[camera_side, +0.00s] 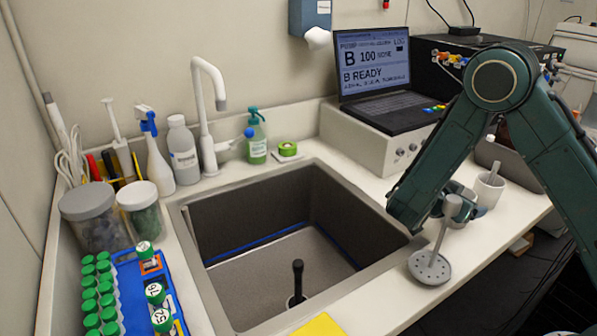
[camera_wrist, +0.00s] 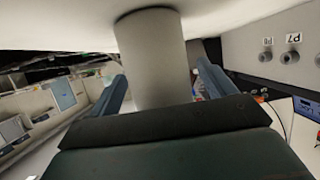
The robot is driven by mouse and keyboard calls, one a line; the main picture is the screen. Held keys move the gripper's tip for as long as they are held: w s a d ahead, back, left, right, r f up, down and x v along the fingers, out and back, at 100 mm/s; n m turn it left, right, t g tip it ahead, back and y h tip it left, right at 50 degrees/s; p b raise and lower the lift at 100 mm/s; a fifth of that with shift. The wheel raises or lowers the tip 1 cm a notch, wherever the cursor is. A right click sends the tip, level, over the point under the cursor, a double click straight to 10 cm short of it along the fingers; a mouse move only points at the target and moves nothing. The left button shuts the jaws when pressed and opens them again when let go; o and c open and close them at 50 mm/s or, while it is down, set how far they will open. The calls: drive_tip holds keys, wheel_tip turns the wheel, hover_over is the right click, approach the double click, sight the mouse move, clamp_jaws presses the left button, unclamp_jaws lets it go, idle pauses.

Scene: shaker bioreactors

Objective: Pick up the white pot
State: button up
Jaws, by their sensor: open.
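The white pot (camera_side: 488,190) stands upright on the counter right of the sink, with a grey rod sticking up out of it. My gripper (camera_side: 472,203) is low over the counter at the pot's left side, its bluish fingers close to the pot. In the wrist view my open gripper (camera_wrist: 160,85) has a finger on each side of a pale grey cylinder (camera_wrist: 150,60), which looks like the pot. The picture there looks upside down, with the white counter on top. I cannot tell whether the fingers touch it.
A grey perforated disc with an upright handle (camera_side: 430,266) stands in front of my gripper. The sink (camera_side: 270,270) opens to the left. A grey bin (camera_side: 512,166) is behind the pot, and a laptop on a white box (camera_side: 372,140) stands behind my arm.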

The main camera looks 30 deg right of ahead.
idle(0.4)
drive_tip(key=c, duration=1.1)
drive_tip(key=shift+r, duration=0.1)
wheel_tip(320, 180, up, 20)
drive_tip(key=shift+f, duration=0.1)
idle(0.6)
